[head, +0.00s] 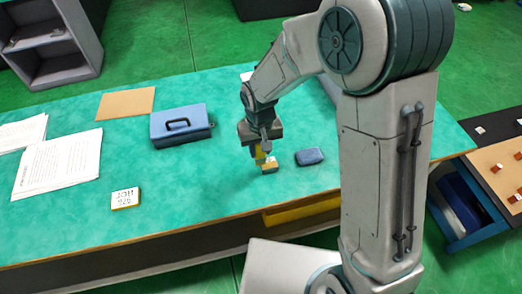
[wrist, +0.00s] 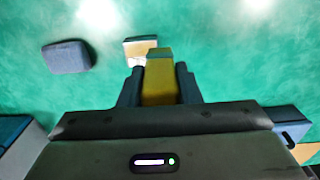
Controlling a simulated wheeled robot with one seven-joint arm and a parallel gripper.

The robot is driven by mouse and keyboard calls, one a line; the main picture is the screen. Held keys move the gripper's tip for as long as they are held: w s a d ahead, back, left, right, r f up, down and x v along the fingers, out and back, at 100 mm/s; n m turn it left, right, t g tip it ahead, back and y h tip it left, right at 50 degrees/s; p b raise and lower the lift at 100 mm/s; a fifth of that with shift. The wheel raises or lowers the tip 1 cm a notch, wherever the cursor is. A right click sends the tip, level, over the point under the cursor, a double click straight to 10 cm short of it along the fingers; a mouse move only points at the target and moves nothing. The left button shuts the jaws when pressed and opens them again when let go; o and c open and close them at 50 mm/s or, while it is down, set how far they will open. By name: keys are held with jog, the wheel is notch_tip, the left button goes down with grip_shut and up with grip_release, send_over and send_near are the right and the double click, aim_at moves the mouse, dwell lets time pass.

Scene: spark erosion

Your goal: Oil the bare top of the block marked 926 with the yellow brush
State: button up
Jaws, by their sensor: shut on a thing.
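My gripper (head: 261,147) is shut on the yellow brush (wrist: 159,82), which points away from the wrist in the wrist view. The brush also shows in the head view (head: 259,154), hanging down under the jaws. A small block (head: 269,168) with a tan side stands on the green bench just below the brush. In the wrist view the block (wrist: 139,44) has a pale edge and a brownish face, partly covered by the brush tip. I cannot tell whether the brush touches it. I can read no number on this block.
A white-topped tile (head: 125,197) with dark marks, perhaps ending in 926, lies at the left. A dark blue pad (head: 310,157) lies right of the block. A blue case (head: 181,124), a tan board (head: 126,102) and papers (head: 58,163) lie farther left. Bench between is clear.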

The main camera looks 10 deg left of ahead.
jog(key=shift+r+p, duration=1.5)
jog(key=shift+r, duration=1.15)
